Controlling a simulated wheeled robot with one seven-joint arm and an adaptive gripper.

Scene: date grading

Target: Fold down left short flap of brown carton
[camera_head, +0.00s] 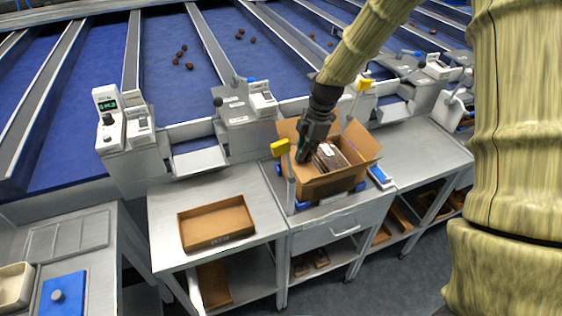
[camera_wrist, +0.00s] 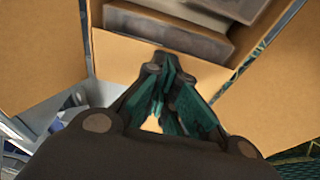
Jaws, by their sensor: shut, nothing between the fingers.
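The brown carton (camera_head: 335,183) stands on the middle steel bench with its top open and flaps spread outward. Packed items (camera_head: 331,157) with grey and dark faces show inside it. My gripper (camera_head: 303,155) points down at the carton's left side, over the left short flap. In the wrist view my gripper (camera_wrist: 168,112) is shut and empty, its teal finger pads together, close in front of a tan carton panel (camera_wrist: 125,58). Grey-brown packed items (camera_wrist: 175,30) lie beyond that panel. The wrist view does not clearly show whether the fingers touch the cardboard.
A yellow-topped post (camera_head: 280,148) rises at the carton's left, close to my gripper. A blue-and-white device (camera_head: 380,176) lies right of the carton. An empty brown tray (camera_head: 215,223) sits on the left bench. The right bench top (camera_head: 425,155) is mostly clear.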

